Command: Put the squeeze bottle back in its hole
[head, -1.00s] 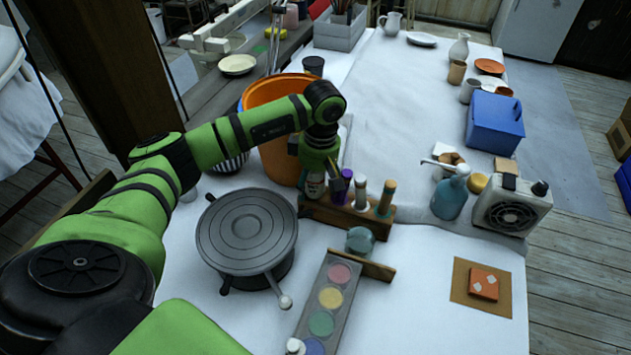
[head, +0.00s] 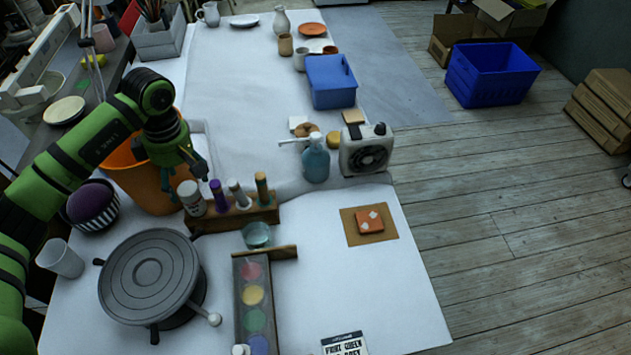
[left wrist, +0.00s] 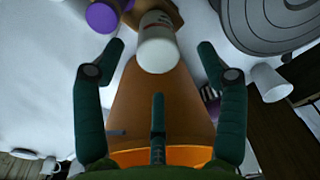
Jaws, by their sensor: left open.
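The squeeze bottle (head: 190,198), white with a printed label, stands roughly upright at the left end of the wooden rack (head: 237,216). Its foot and the hole under it are hidden. My left gripper (head: 186,176) is open, just above and behind the bottle, apart from it. In the left wrist view the bottle (left wrist: 157,48) shows its white end between and beyond the open fingers (left wrist: 163,62), with the rack (left wrist: 168,10) behind it. A purple bottle (head: 218,195) and two other bottles stand along the rack. My right gripper is not in view.
An orange bucket (head: 140,180) stands close behind and left of the bottle. A grey turntable (head: 150,275) is in front, with a paint palette (head: 252,310) to its right. A blue spray bottle (head: 316,160) and a grey fan box (head: 366,150) stand to the right.

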